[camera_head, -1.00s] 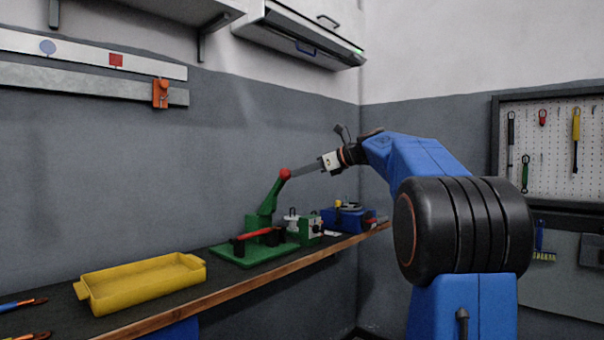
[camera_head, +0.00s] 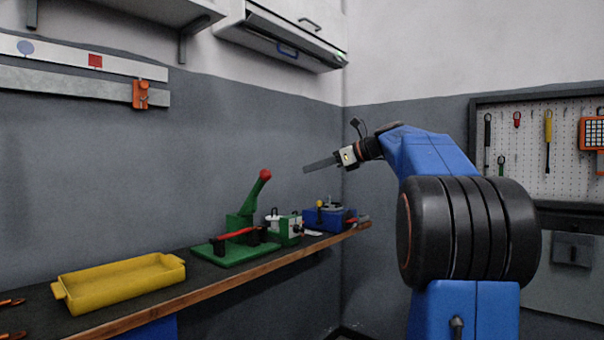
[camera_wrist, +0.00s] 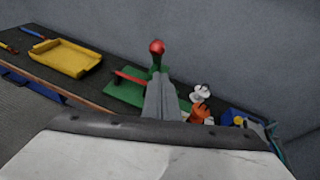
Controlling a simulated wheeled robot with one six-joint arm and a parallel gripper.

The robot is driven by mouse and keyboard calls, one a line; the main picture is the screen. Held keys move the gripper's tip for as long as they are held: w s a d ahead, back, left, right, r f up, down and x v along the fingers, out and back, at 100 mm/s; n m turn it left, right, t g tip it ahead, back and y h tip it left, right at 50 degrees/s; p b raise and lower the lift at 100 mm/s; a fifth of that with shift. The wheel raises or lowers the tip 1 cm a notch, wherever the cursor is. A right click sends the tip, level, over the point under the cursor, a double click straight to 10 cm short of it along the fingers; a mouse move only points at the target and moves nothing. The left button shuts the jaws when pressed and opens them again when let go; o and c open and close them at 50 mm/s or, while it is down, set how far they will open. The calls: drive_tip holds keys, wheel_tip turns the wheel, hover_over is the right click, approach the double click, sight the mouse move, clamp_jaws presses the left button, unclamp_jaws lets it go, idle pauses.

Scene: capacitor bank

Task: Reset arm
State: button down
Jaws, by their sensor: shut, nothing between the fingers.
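My gripper (camera_head: 306,169) is shut and empty. It is in the air above the bench, pointing left, to the right of the green lever (camera_head: 254,192) and apart from it. The lever has a red ball knob (camera_head: 265,174) and stands upright with a slight tilt on a green base (camera_head: 232,256). In the wrist view my gripper's fingers (camera_wrist: 158,82) reach up the middle and hide part of the lever; the red knob (camera_wrist: 157,47) shows just beyond their tips.
A yellow tray (camera_head: 120,287) sits on the bench at left. A green-and-white device (camera_head: 290,230) and a blue box (camera_head: 328,217) stand right of the lever base. A wall cabinet (camera_head: 285,38) hangs above. A pegboard with tools (camera_head: 530,150) is at right. The air around my gripper is clear.

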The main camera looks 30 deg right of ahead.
drive_tip(key=shift+s+d+r, duration=0.3)
drive_tip(key=shift+s+d, duration=0.05)
drive_tip(key=shift+s, duration=0.2)
